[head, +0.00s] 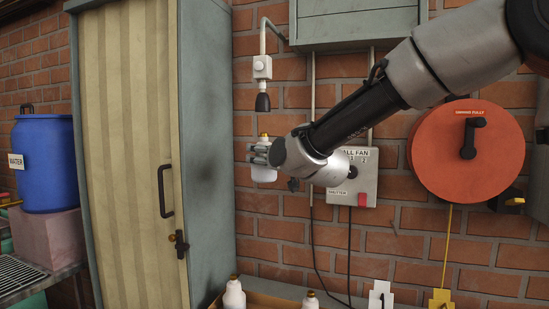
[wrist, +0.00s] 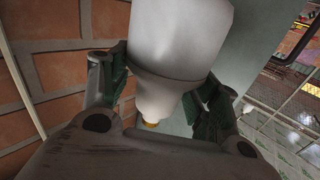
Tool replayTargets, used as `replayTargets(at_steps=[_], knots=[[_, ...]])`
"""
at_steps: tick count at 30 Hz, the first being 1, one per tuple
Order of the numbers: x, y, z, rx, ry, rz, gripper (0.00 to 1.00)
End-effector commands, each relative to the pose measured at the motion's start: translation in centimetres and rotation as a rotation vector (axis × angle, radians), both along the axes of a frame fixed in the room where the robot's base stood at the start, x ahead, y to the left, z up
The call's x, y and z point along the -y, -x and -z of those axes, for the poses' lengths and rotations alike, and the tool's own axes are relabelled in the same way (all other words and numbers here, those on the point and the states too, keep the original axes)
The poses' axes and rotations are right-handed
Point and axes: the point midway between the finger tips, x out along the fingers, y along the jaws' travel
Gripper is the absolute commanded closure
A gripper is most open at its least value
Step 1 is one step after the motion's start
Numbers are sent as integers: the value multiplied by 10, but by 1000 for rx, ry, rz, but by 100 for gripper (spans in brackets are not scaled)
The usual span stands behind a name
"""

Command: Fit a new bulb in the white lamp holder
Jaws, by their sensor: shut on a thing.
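My gripper (head: 258,155) is shut on a white bulb (head: 264,174) and holds it in front of the brick wall. In the head view the bulb's brass-coloured cap points up and its white globe hangs below the fingers. In the wrist view the bulb (wrist: 178,38) sits between both finger pads, with the cap (wrist: 150,124) towards the palm side. A white box-like lamp fitting (head: 262,67) on a conduit has a black socket (head: 262,102) hanging under it. In the head view the socket is above the bulb's cap, with a gap between them. The inside of the socket is hidden.
Two more white bulbs (head: 233,294) (head: 311,300) stand in a tray at the bottom. A tall grey-green cabinet (head: 207,150) is close on the left. A grey switch box (head: 352,187) and a red reel (head: 466,150) are on the wall to the right.

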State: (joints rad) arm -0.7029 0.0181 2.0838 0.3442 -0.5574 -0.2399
Motion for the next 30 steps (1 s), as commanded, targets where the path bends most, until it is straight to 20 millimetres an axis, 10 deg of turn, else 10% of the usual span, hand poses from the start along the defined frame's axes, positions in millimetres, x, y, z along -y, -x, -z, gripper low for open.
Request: replayTargets(at_steps=[30], knots=[[-3,1,-35,1,0,-14,56]])
